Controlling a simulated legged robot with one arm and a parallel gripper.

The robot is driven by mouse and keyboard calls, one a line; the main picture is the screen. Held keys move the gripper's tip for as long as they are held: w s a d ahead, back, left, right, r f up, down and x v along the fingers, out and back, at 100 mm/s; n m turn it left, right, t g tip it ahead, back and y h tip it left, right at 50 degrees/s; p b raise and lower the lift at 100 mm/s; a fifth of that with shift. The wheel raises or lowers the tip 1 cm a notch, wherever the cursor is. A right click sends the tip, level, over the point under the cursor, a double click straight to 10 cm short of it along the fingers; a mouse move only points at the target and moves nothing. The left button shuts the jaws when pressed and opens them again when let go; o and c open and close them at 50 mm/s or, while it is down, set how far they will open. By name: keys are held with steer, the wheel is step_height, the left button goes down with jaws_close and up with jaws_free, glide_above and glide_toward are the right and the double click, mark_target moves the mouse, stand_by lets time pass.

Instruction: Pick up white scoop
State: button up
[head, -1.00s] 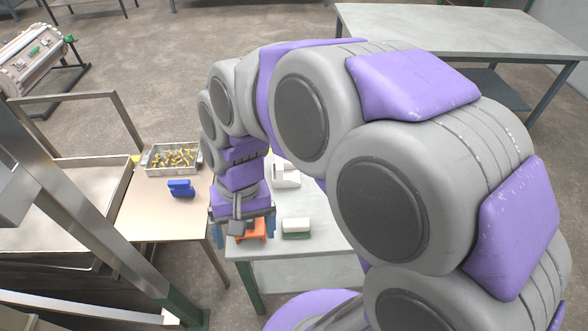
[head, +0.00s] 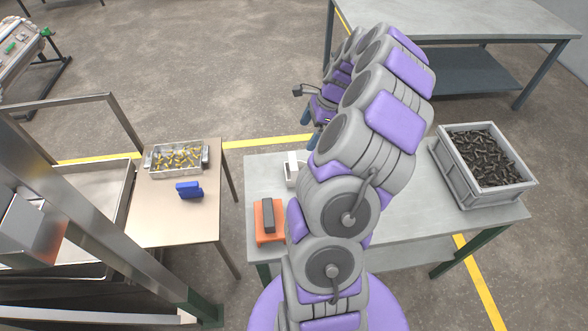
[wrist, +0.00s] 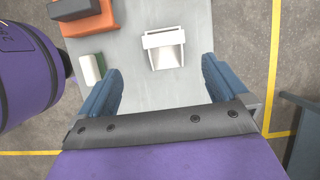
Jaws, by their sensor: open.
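The white scoop (head: 291,171) rests on the grey table, partly hidden behind my arm in the head view. In the wrist view, the scoop (wrist: 165,48) lies with its open pan facing up, beyond the fingertips and roughly centred between them. My gripper (head: 309,128) is raised beyond the scoop in the head view. In the wrist view, my gripper (wrist: 162,73) has its two blue fingers wide apart with nothing between them. The scoop is not touched.
An orange block (head: 262,232) with a dark piece on top (head: 268,215) is on the grey table (head: 410,222). A green-and-white brush-like item (wrist: 92,68) lies near the left finger. A grey crate (head: 460,182) of dark parts stands right. A blue item (head: 189,190) lies on the left table.

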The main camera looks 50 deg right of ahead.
steer(key=b, duration=0.2)
glide_toward(293, 164)
step_height(293, 164, down, 3)
steer(key=w+d, duration=0.1)
steer(key=d, duration=0.1)
steer(key=a+f, duration=0.1)
steer(key=f, duration=0.1)
steer(key=w+a+f+b, duration=0.1)
steer(key=a+f, duration=0.1)
steer(key=shift+w, duration=0.25)
steer(key=f+b, duration=0.1)
steer(key=f, duration=0.1)
steer(key=w+f+b, duration=0.1)
steer(key=f, duration=0.1)
steer(key=shift+a+f, duration=0.1)
steer(key=shift+f, duration=0.1)
steer(key=shift+a+f, duration=0.1)
steer(key=shift+f, duration=0.15)
steer(key=shift+a+r, duration=0.15)
steer(key=shift+a, duration=0.15)
steer(key=shift+c, duration=1)
steer(key=c, duration=0.8)
steer(key=shift+d, duration=0.1)
steer(key=shift+c, duration=0.2)
